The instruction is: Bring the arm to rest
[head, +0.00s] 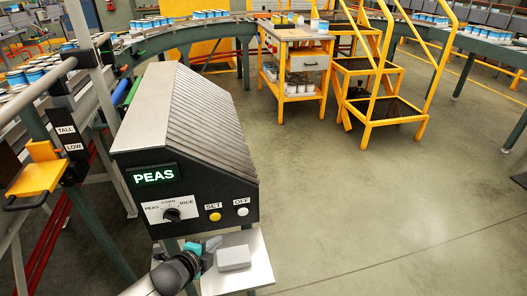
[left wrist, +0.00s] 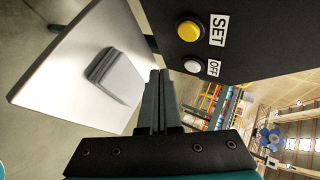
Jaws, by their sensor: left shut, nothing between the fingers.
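My left gripper (head: 212,245) is in front of the lower front of a dark control box (head: 195,150), close to the small shelf below it. In the left wrist view the left gripper (left wrist: 158,78) has its two fingers together with nothing between them. The fingers point toward the box front, beside the white OFF button (left wrist: 193,66) and the yellow SET button (left wrist: 190,28). Whether they touch the box I cannot tell. The box's display (head: 154,176) is lit green and reads PEAS. My right gripper is in neither view.
A grey block (head: 234,257) lies on the pale shelf (head: 255,275) below the box. A yellow lever (head: 38,178) with TALL and LOW labels is at the left. A curved conveyor (head: 190,35) carries cans behind. Yellow steps (head: 380,110) stand at the back. The floor at right is clear.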

